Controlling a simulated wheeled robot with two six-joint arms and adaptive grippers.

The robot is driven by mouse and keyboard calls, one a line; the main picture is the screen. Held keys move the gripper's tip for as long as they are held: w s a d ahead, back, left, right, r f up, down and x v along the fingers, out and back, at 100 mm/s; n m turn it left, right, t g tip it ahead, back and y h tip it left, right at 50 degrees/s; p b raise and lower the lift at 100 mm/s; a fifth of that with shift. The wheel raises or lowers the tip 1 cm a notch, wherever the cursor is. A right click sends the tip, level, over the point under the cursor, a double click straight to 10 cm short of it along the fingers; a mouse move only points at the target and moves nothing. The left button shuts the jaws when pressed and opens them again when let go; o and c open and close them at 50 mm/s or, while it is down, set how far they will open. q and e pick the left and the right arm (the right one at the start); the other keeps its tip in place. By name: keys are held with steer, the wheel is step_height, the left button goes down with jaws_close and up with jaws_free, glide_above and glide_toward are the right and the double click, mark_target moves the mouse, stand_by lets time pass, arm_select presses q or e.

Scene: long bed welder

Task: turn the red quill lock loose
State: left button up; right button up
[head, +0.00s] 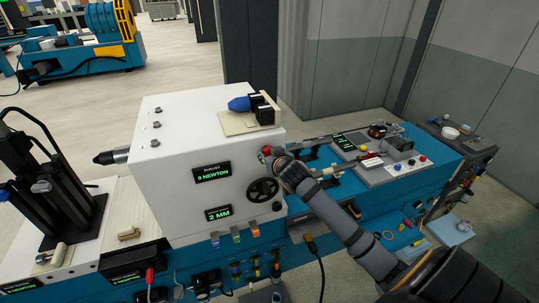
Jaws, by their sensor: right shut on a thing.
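The red quill lock (266,150) is a small red knob on the front right of the white headstock box (185,170). My right gripper (272,158) reaches it from the right and is shut on it. The fingers and the dark wrist hide much of the lock, so its turn angle cannot be told. A black handwheel (262,191) sits just below the gripper. My left gripper is not in view.
Green displays on the box read 0 NEWTON (212,172) and 2 MM (219,212). A tan holder with a blue-tipped part (250,118) stands on top. A grey tray with instruments (385,155) lies to the right. Black posts (50,180) stand at the left.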

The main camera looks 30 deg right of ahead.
steer(key=shift+c, duration=0.9)
